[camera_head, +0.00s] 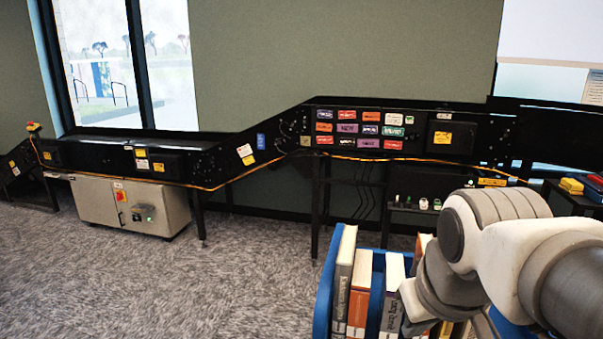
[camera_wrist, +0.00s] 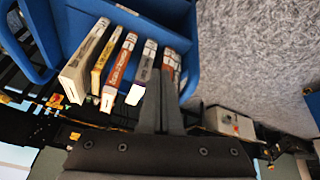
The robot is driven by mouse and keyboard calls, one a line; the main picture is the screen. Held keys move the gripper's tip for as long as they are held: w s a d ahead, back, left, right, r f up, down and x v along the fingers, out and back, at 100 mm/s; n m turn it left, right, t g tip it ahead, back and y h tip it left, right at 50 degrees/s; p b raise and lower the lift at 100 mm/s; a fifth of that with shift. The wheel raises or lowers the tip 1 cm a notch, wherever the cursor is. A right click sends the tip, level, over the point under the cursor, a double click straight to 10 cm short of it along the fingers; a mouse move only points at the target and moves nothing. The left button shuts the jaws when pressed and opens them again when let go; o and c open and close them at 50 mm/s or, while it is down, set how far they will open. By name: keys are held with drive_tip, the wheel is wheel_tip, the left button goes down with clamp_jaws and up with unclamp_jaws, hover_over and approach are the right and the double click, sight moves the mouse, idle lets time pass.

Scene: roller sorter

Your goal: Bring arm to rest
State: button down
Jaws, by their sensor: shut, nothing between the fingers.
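My arm (camera_head: 490,245) shows at the lower right of the head view, bent over a blue cart (camera_head: 325,290). My gripper (camera_wrist: 160,82) is in the wrist view, its two dark fingers together with nothing between them. The fingers overlap the row of books in the picture; whether they touch any cannot be told. In the head view the gripper's fingertips cannot be made out behind my arm and the books.
Several upright books (camera_head: 358,295) stand in the blue cart; they also show in the wrist view (camera_wrist: 117,70). A black conveyor (camera_head: 250,150) runs along the wall, with a grey cabinet (camera_head: 135,205) beneath. Colored books (camera_head: 572,186) lie at the right. Carpet (camera_head: 240,290) is clear at left.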

drive_tip(key=s+a+f+m, duration=0.1)
drive_tip(key=s+f, duration=0.2)
drive_tip(key=f, duration=0.1)
wheel_tip(320, 180, up, 16)
drive_tip(key=p, duration=1.4)
drive_tip(key=shift+s+f+m+y+p, duration=0.15)
drive_tip(key=shift+s+m+y+p, duration=0.1)
drive_tip(key=shift+m+y+p, duration=0.1)
drive_tip(key=shift+a, duration=0.1)
